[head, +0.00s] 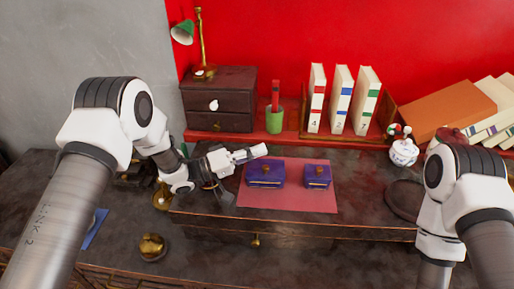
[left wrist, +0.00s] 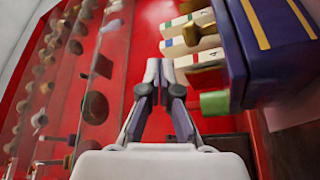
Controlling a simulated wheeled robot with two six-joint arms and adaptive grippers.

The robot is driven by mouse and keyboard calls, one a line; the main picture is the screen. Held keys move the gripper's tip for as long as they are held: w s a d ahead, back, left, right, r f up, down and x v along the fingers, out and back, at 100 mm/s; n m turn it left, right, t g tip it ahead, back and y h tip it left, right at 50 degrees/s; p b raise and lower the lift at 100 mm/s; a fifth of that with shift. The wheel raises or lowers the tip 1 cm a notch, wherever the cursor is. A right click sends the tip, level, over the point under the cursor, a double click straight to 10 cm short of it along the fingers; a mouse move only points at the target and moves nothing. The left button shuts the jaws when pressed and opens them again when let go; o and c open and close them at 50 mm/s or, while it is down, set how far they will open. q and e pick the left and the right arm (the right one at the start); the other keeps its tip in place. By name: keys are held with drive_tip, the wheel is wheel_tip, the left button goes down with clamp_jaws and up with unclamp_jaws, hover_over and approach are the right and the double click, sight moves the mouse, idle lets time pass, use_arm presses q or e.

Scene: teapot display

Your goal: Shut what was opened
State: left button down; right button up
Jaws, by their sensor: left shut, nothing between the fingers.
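Two purple boxes with gold trim sit on a pink mat (head: 290,203). The larger left box (head: 265,174) and the smaller right box (head: 317,177) both look lidded. A purple box (left wrist: 270,45) also fills the upper right of the left wrist view, close to my fingers. My left gripper (head: 258,151) is shut and empty, just above and behind the left box; its fingertips also show in the left wrist view (left wrist: 160,72). A dark small chest (head: 225,88) with two drawers stands behind; its drawers look closed. A table drawer (head: 290,232) has a brass knob. My right gripper is out of view.
A green lamp (head: 183,32) stands on the chest. A white teapot (head: 403,153) and dark round tray (head: 404,200) are at right. A brass object (head: 152,246) lies front left.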

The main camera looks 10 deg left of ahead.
use_arm(q)
drive_tip(key=shift+s+f, duration=0.2)
drive_tip(key=shift+s, duration=0.05)
drive_tip(key=shift+s, duration=0.1)
idle(0.5)
